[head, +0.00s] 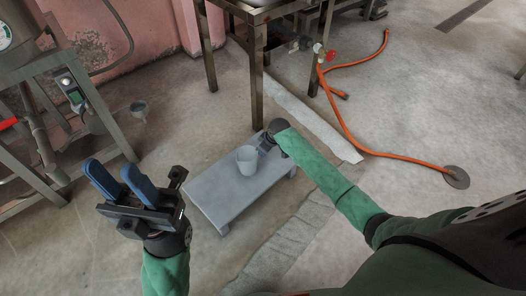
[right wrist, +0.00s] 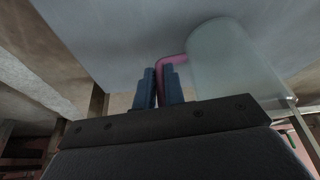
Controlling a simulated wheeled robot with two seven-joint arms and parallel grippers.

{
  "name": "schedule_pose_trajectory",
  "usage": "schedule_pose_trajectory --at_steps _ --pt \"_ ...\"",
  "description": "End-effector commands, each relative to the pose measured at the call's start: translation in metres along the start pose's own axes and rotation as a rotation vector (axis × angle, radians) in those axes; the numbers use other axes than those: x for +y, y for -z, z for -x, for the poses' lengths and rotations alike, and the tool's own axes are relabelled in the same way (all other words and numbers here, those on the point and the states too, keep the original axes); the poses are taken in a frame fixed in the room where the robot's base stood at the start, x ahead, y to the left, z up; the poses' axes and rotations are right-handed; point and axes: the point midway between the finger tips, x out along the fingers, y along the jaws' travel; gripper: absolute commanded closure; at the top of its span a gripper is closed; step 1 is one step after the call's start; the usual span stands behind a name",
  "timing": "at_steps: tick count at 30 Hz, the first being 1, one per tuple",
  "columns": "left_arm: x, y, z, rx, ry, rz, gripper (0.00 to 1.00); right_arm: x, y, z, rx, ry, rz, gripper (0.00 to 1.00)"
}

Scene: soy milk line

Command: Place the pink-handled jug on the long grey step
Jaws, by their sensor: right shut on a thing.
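The pale, translucent jug (head: 247,161) appears upright over the long grey step (head: 215,190), towards its far end. Whether its base touches the top cannot be told for sure. In the right wrist view the jug (right wrist: 238,72) shows its pink handle (right wrist: 161,78) between the blue fingers. My right gripper (head: 264,146) is shut on that handle, and its fingers (right wrist: 160,86) lie close on both sides. The step's grey top (right wrist: 110,35) fills the upper part of that view. My left gripper (head: 112,168) is open and empty, left of the step.
A metal table (head: 258,70) stands behind the step. A metal frame with a gauge (head: 72,92) stands at the left. An orange hose (head: 350,130) lies on the floor to the right, ending near a drain cover (head: 456,178). The floor between the left frame and step is mostly clear.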

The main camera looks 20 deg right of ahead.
Motion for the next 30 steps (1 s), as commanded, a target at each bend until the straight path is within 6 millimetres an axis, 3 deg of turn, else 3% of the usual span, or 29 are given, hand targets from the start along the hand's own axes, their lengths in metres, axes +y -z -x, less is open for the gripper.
schedule_pose_trajectory --at_steps 7,8,11,21,26,30 --pt "0.0 0.001 -0.003 0.004 -0.002 0.003 0.64 0.0 0.0 0.0 0.0 0.0 0.0 1.0" --pt "0.0 0.001 -0.003 0.006 -0.001 0.003 0.64 0.0 0.0 -0.001 0.0 0.0 0.0 0.87" --pt "-0.001 0.002 -0.003 0.009 0.002 0.002 0.64 0.0 0.0 -0.001 0.0 0.0 0.0 0.67" --pt "-0.001 0.002 -0.002 0.012 0.007 0.0 0.64 0.0 0.0 0.0 0.001 0.0 0.0 0.67" --pt "-0.001 0.001 -0.01 0.012 0.012 0.003 0.64 0.0 0.001 0.019 0.0 0.0 0.001 0.67" --pt "-0.003 0.003 -0.02 0.026 0.02 0.008 0.64 0.001 0.002 0.045 0.001 -0.001 0.001 0.67"
